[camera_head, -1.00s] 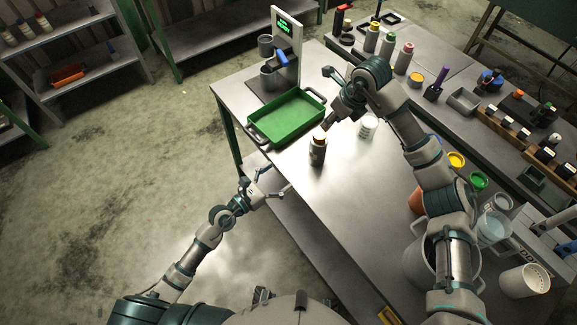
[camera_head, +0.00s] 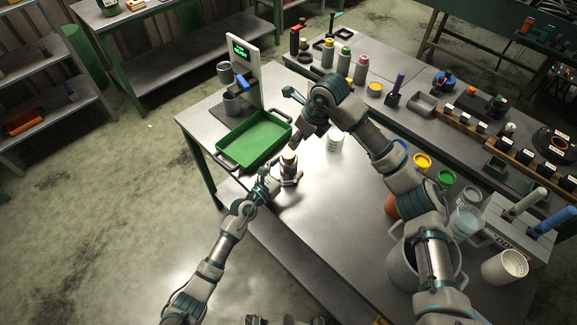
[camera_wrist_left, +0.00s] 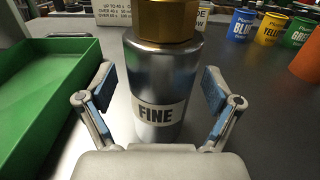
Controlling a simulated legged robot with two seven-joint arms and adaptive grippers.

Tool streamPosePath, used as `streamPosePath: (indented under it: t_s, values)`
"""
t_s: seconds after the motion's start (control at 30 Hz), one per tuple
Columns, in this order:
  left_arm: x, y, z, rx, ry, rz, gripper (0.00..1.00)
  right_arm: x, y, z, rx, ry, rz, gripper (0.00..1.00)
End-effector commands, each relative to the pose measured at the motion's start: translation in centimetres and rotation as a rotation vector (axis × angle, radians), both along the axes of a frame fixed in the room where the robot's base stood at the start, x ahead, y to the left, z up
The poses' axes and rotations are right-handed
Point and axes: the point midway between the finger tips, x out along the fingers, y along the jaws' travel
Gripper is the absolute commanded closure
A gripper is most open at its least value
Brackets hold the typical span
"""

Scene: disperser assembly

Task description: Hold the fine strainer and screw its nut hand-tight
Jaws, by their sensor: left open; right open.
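The fine strainer (camera_head: 289,177) is a silver cylinder standing upright on the table, with a brass nut (camera_head: 290,157) on top. In the left wrist view the strainer (camera_wrist_left: 165,85) carries a "FINE" label, and its brass nut (camera_wrist_left: 165,20) is cut by the top edge. My left gripper (camera_head: 276,176) is open beside the strainer. In the wrist view its blue-padded fingers (camera_wrist_left: 160,95) stand on either side of the body, with gaps visible. My right gripper (camera_head: 296,144) is just above the nut; its fingertips are small, and contact cannot be told.
A green tray (camera_head: 217,157) lies left of the strainer. A white container (camera_head: 334,136) stands close to the right. A stand with a green display (camera_head: 243,60) is behind the tray. Yellow (camera_head: 423,161) and green (camera_head: 445,177) cups and a large pot (camera_head: 408,270) stand further right.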

Motion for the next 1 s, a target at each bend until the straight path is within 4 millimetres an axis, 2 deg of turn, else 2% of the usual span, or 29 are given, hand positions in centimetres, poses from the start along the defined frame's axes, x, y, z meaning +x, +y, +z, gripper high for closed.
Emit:
streamPosePath:
  t_s: [0.3, 0.67, 0.7, 0.73, 0.93, 1.0]
  values:
    - [0.21, -0.16, -0.01, 0.001, -0.001, 0.0, 0.09, 0.0, -0.01, 0.0, 0.0, 0.0, 0.0, 0.58]
    - [0.2, -0.12, -0.03, 0.0, 0.0, 0.001, 0.99, 0.0, -0.01, -0.01, 0.0, 0.0, 0.0, 0.58]
    - [0.2, -0.12, -0.03, 0.0, 0.0, 0.001, 1.0, 0.0, -0.01, 0.0, 0.0, 0.0, 0.0, 0.58]
    - [0.2, -0.12, -0.03, 0.0, 0.0, 0.001, 0.45, 0.0, -0.01, 0.0, 0.0, 0.0, 0.0, 0.58]
    - [0.2, -0.1, -0.04, 0.001, 0.001, 0.001, 0.95, 0.0, 0.0, 0.0, 0.0, 0.0, 0.0, 0.58]
    - [0.2, -0.1, -0.04, 0.001, 0.001, 0.001, 0.98, 0.0, 0.0, 0.0, 0.0, 0.0, 0.0, 0.58]
